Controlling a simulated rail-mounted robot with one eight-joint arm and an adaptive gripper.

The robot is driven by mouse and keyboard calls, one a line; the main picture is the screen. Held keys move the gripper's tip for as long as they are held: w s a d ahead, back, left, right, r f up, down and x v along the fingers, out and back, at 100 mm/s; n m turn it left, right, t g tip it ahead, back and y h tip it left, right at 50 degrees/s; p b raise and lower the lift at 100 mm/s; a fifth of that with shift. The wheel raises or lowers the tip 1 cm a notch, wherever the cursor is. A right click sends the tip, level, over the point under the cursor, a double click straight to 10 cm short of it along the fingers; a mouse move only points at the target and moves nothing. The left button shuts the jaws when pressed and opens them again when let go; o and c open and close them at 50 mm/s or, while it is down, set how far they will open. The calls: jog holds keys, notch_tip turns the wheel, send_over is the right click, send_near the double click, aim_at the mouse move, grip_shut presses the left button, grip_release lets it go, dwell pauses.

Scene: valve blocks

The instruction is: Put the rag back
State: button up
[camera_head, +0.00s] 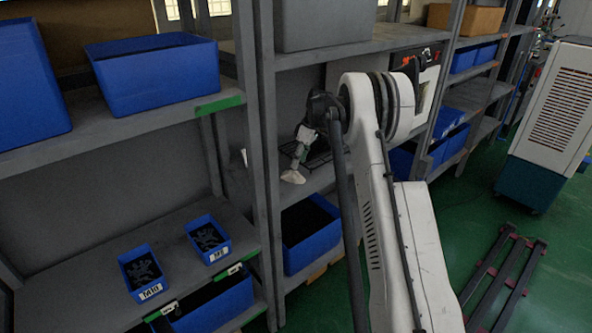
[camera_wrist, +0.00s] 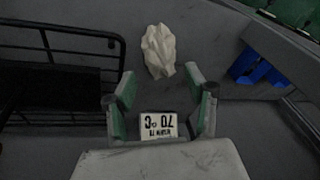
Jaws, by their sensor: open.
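The rag (camera_wrist: 158,52) is a small crumpled off-white cloth. In the wrist view it lies beyond my fingertips on a dark grey surface, near the top middle. In the head view the rag (camera_head: 293,177) shows just below my fingers, near the front edge of the middle shelf. My gripper (camera_head: 299,153) points down at it. In the wrist view my gripper (camera_wrist: 159,80) is open, with its two green-and-grey fingers apart and nothing between the tips. The head view does not show whether a finger touches the rag.
A black wire rack (camera_wrist: 60,75) stands left of my fingers in the wrist view. Blue parts (camera_wrist: 256,70) show at the right. In the head view, a blue bin (camera_head: 310,235) sits below the shelf, and shelf uprights (camera_head: 265,130) stand left of my arm.

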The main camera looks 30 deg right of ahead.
jog(key=v, duration=0.6)
jog(key=shift+r, duration=0.4)
jog(key=shift+s+d, duration=0.1)
